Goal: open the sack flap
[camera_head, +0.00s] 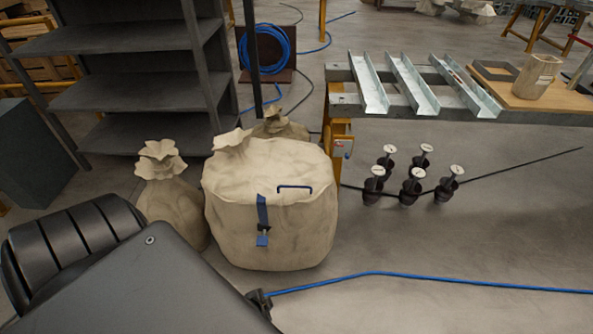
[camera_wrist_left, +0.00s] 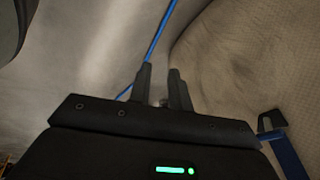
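A large beige sack (camera_head: 270,235) stands on the floor in the middle of the head view. The sack also fills the right of the left wrist view (camera_wrist_left: 245,70), with a blue strap (camera_wrist_left: 287,155) at lower right. My left gripper (camera_wrist_left: 160,70) has its two fingers a little apart, with nothing seen held between them. It is beside the sack, not on the strap. My arm hides most of it in the head view. My right gripper is not in view.
A smaller tied sack (camera_head: 170,195) stands left of the large one, before a dark shelf (camera_head: 135,90). A blue cable (camera_head: 430,277) crosses the floor in front. Several black cups with pale-topped pieces (camera_head: 410,187) stand right, below a metal rack (camera_head: 345,103).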

